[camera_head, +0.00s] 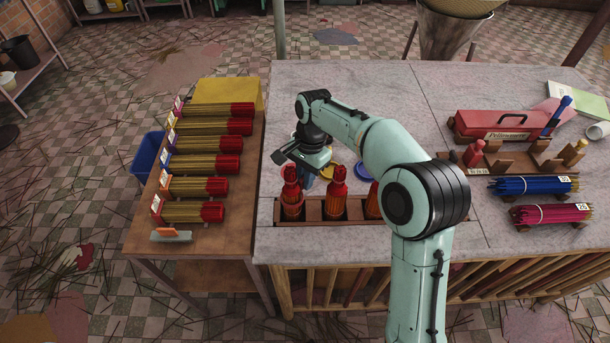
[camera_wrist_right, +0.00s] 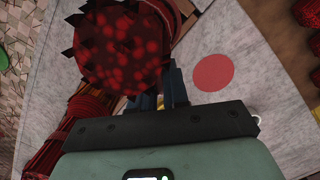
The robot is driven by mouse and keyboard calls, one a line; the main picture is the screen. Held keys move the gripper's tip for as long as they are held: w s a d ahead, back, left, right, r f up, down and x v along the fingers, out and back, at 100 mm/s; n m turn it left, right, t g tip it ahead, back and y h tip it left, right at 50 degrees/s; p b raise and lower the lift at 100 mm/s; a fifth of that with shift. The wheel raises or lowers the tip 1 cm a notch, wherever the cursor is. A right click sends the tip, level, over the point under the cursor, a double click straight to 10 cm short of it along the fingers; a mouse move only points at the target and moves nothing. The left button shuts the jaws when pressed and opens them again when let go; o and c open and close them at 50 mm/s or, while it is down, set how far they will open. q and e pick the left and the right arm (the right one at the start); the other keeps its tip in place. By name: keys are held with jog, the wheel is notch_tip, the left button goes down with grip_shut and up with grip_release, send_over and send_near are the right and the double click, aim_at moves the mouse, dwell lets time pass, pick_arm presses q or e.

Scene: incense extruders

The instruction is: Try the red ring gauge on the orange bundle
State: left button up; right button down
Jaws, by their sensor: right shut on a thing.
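My right gripper (camera_head: 306,176) is low over the worktable, beside the left of several upright red-topped bundles. This left bundle (camera_head: 292,203) stands at the left end of a wooden rack. In the right wrist view, a dark red, speckled round end with a jagged rim (camera_wrist_right: 118,48) fills the space in front of the dark blue fingers and partly hides them. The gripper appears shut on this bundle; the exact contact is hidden. I cannot make out the red ring gauge for certain. A flat red disc (camera_wrist_right: 213,72) lies on the pale tabletop. My left gripper is out of view.
A middle bundle (camera_head: 336,205) stands close beside the left one in the rack (camera_head: 440,217). A yellow disc (camera_head: 330,172) lies behind them. Tagged bundles lie on the left side table (camera_head: 140,226). A red toolbox (camera_head: 490,124) stands right.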

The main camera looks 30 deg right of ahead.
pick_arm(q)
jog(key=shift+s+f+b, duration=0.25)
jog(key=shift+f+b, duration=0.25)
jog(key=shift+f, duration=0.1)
pick_arm(e)
jog(key=shift+f, duration=1.05)
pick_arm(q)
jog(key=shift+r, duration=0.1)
pick_arm(e)
jog(key=shift+r, duration=0.1)
jog(key=shift+r+p, duration=1.8)
jog(key=shift+r, duration=0.5)
jog(key=shift+r+p, duration=1.25)
jog(key=shift+r, duration=0.8)
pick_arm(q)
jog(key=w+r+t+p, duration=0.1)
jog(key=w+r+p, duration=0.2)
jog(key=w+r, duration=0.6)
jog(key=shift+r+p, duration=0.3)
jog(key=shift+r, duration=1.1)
pick_arm(e)
notch_tip(320, 180, up, 8)
jog(key=shift+r, duration=0.2)
